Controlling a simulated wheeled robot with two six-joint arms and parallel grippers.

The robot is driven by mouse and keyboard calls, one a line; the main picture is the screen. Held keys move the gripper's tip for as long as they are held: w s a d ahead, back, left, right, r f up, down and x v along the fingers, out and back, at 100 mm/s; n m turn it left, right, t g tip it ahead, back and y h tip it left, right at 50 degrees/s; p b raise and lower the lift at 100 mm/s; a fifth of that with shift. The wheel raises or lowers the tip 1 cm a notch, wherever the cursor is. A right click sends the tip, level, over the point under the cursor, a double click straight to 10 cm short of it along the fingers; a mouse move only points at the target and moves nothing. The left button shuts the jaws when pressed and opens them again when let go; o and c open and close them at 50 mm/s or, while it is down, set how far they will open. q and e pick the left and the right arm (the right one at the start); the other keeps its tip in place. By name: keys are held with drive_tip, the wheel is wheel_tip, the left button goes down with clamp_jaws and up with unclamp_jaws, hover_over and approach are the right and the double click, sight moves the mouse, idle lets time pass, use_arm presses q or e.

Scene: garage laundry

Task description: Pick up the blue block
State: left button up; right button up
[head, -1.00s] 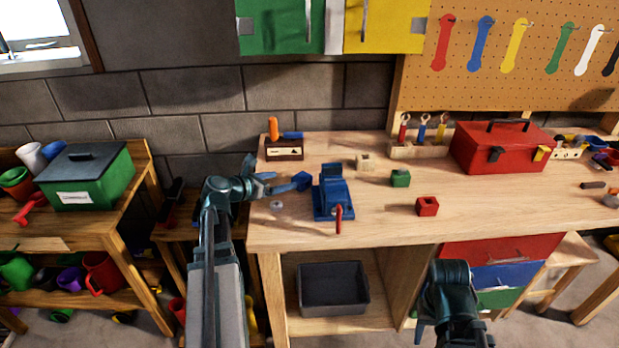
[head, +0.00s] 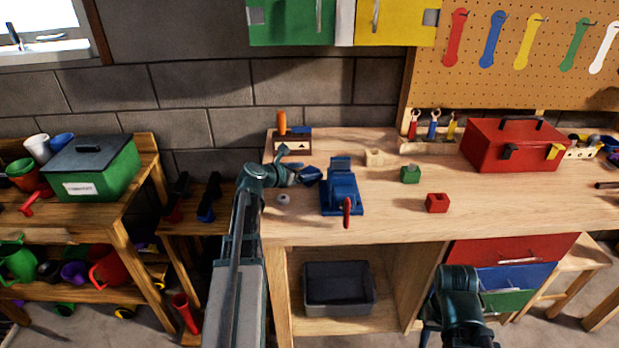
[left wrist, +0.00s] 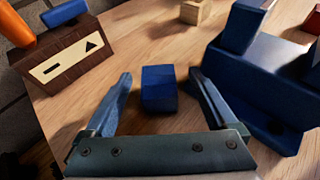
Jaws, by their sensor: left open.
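The blue block (left wrist: 158,88) lies on the wooden workbench. In the left wrist view it sits between the spread fingers, near their tips, with a gap on each side. My left gripper (left wrist: 158,84) is open and empty. In the head view the blue block (head: 311,174) shows just right of my left gripper (head: 298,166), partly covered by it, and left of the blue vise. My right arm is at the lower right of the head view, below the bench top; its fingers do not show clearly.
The blue vise (head: 341,190) stands close to the block's right. A dark wooden box (left wrist: 66,58) with an orange-handled thing is at the back left. A beige block (head: 374,157), green block (head: 410,175) and red block (head: 437,203) lie farther right. A metal nut (head: 283,199) lies in front.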

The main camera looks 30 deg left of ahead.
sight(314, 168)
use_arm(q)
drive_tip(key=b+x, duration=0.1)
drive_tip(key=x, duration=0.3)
drive_tip(key=shift+w, duration=0.45)
drive_tip(key=shift+c, duration=0.4)
clamp_jaws()
drive_tip(key=shift+r, duration=0.1)
wheel_tip(314, 168, up, 10)
drive_tip(key=p, duration=1)
